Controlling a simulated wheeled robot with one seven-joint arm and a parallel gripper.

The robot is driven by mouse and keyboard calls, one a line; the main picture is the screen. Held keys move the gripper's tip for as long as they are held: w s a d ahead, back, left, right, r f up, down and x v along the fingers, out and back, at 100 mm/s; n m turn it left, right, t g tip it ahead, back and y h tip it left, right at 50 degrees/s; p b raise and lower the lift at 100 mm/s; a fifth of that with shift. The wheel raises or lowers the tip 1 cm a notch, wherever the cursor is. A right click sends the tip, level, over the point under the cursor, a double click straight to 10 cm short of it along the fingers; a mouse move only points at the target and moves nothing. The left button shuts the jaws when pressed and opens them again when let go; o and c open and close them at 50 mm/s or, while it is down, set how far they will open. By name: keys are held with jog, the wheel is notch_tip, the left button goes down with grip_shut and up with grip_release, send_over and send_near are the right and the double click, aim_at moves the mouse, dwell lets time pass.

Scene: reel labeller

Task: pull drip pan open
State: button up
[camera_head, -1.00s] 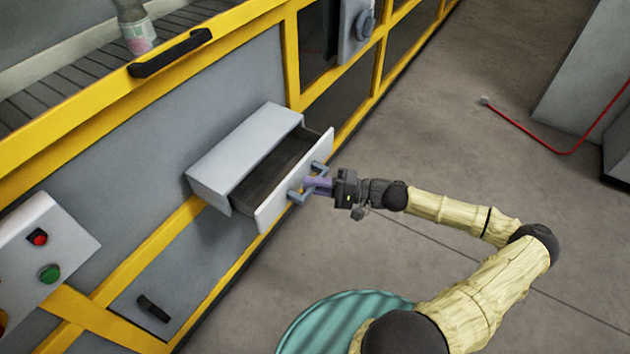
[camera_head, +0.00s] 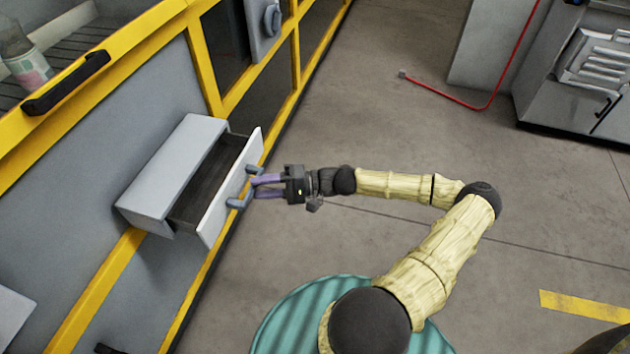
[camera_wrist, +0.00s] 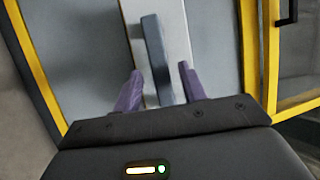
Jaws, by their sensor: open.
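The drip pan (camera_head: 232,190) is a light grey drawer with a dark inside, pulled partly out of its grey housing (camera_head: 172,172) on the machine's side. Its blue-grey bar handle (camera_head: 239,203) is on the front face. In the wrist view the handle (camera_wrist: 156,62) runs up the picture, between the fingertips and beyond them. My gripper (camera_head: 257,186) is open at the handle, with its purple fingers pointing at the drawer front. In the wrist view the fingers (camera_wrist: 160,84) stand apart on either side of the handle's lower end. I cannot tell whether they touch it.
The yellow-framed machine (camera_head: 205,60) fills the left side. A black handle (camera_head: 66,83) and a bottle (camera_head: 24,62) are at the upper left. A red hose (camera_head: 497,92) lies near a grey cabinet at the upper right. The concrete floor (camera_head: 400,130) right of the drawer is clear.

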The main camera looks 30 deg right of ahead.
jog(key=v, duration=1.4)
jog(key=shift+d+p, duration=0.25)
jog(key=shift+p, duration=0.15)
jog(key=shift+s, duration=0.1)
